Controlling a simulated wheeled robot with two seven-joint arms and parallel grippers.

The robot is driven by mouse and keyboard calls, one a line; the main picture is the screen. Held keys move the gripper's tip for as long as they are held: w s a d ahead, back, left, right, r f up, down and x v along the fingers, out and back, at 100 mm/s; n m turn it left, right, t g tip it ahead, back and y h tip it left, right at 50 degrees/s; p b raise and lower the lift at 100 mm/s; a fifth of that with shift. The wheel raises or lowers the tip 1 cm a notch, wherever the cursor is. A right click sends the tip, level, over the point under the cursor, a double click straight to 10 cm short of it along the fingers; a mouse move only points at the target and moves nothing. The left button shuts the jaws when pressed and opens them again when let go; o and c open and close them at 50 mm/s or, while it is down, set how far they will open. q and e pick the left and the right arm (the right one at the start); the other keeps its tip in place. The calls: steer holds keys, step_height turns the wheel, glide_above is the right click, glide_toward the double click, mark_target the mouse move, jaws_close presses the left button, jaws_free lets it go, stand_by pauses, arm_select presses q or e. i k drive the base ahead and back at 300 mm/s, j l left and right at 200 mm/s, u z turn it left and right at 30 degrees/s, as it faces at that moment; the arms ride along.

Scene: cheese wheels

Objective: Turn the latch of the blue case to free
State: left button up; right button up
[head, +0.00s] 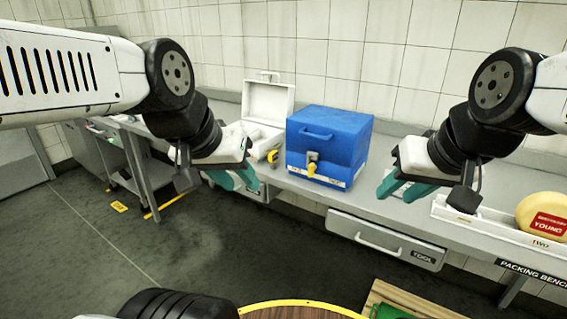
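The blue case (345,143) stands shut on the bench, with a blue handle on its upper front. Its yellow latch (312,168) sits at the middle of the front face, on a pale band; its exact turn is too small to tell. My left gripper (236,182) is in front of the bench, left of the case, with its teal fingers apart and empty. My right gripper (404,191) is right of the case, its teal fingers also apart and empty. Neither gripper touches the case or latch.
An open white case (268,101) with a yellow latch (272,157) stands left of the blue case. At right, a white tray (480,218) holds a yellow cheese wheel (544,212) labelled YOUNG. A drawer (385,240) marked TOOL hangs below the bench. The floor at left is mostly clear.

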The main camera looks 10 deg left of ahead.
mark_target(311, 167)
steer(key=k+j+u, duration=0.1)
steer(key=j+u, duration=0.7)
steer(key=k+l, duration=0.05)
steer(key=l, duration=0.05)
